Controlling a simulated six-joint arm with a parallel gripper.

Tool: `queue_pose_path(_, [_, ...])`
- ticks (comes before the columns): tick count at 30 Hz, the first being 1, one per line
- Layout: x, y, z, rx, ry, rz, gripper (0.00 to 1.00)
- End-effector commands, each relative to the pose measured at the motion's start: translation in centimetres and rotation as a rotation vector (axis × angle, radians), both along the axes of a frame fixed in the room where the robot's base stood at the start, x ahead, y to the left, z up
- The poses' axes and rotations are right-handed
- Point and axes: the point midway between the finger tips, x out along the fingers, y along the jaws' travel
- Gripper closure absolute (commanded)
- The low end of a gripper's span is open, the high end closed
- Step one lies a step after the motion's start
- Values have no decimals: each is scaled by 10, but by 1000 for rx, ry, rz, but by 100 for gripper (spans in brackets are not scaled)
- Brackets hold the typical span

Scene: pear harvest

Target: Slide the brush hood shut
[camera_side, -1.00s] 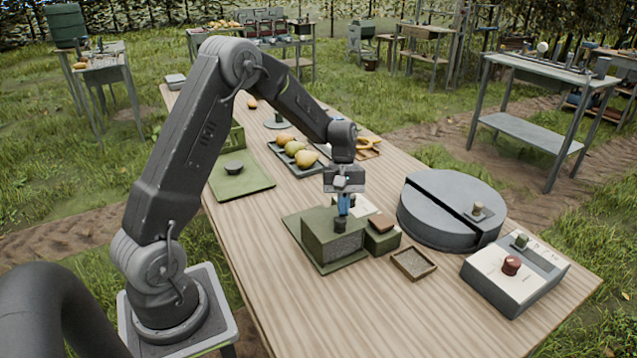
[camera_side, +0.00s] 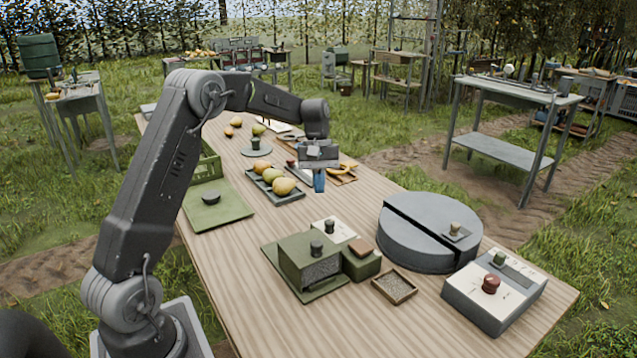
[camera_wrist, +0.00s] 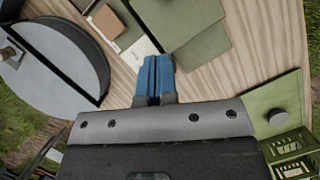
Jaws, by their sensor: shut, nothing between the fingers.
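The brush hood, a green box (camera_side: 305,258) with a dark knob (camera_side: 316,248) on top, sits on a flat green base plate (camera_side: 322,289). A grey bristly face shows on its near side. A smaller green block with a tan pad (camera_side: 361,246) stands against its right side. In the wrist view the hood (camera_wrist: 178,15) is partly cut off at the top edge. My gripper (camera_side: 319,183) has blue fingers, shut and empty, held above the table behind the hood and clear of its knob. The fingers also show in the wrist view (camera_wrist: 153,75).
A grey slotted drum (camera_side: 415,240) and a control box with a red knob (camera_side: 492,290) stand to the right. A small tray (camera_side: 394,298) lies in front. A fruit tray (camera_side: 291,198) is behind, left of my gripper. A green board with a knob (camera_side: 222,213) lies at left.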

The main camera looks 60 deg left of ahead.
Motion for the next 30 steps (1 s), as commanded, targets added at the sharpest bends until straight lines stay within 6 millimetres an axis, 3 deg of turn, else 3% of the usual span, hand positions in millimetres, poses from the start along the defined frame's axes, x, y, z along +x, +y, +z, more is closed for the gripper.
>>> queue_pose_path(6, [1,32,2,1,3,0,100])
queue_pose_path(14, [-3,22,-24,-2,5,-4,100])
queue_pose_path(25, [-14,0,-95,-2,5,-3,100])
queue_pose_path(30, [-25,-22,-95,2,2,-5,100])
